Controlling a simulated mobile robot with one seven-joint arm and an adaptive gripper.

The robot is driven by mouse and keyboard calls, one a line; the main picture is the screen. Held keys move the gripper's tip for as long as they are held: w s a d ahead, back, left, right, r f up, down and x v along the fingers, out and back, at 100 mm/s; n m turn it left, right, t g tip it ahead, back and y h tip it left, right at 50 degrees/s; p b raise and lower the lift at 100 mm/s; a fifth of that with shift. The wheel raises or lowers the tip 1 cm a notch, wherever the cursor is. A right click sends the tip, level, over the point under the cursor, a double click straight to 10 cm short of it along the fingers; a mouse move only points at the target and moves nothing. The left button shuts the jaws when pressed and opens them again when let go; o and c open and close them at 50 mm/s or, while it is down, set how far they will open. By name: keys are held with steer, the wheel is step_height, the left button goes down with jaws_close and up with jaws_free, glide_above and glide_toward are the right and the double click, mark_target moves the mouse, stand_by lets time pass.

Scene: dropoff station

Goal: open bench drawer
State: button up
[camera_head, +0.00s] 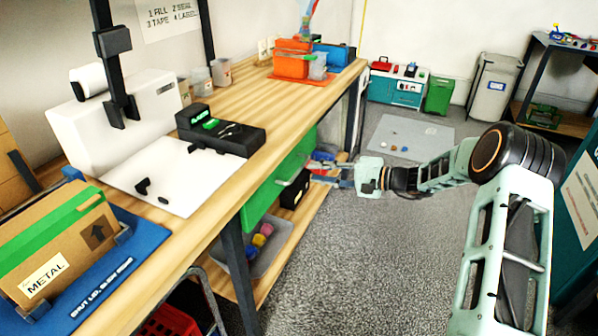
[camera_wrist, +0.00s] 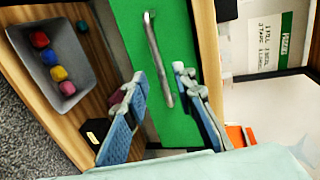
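The green bench drawer (camera_head: 268,193) sits under the wooden worktop, and its front looks about flush with the bench edge. Its silver bar handle (camera_head: 291,179) runs along the front. In the wrist view the green drawer front (camera_wrist: 185,122) fills the middle, and the handle (camera_wrist: 157,60) reaches down between my fingers. My gripper (camera_head: 318,172) is at the drawer front, near the handle. In the wrist view my gripper (camera_wrist: 158,80) is open, with one blue-padded finger on each side of the handle's lower end. I cannot tell whether either finger touches it.
A lower shelf holds a grey bin (camera_head: 268,250) of colored pieces and a black box (camera_head: 295,190). A dark bench leg (camera_head: 238,270) stands before the shelf. On the worktop are a cardboard box (camera_head: 60,245) and a black device (camera_head: 222,130). The grey floor right of the bench is open.

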mark_target(299, 169)
steer(key=x, duration=0.6)
steer(key=shift+w+a+f+b, duration=0.1)
steer(key=shift+w+a+b, duration=0.05)
steer(key=shift+a+b, duration=0.2)
jaws_close()
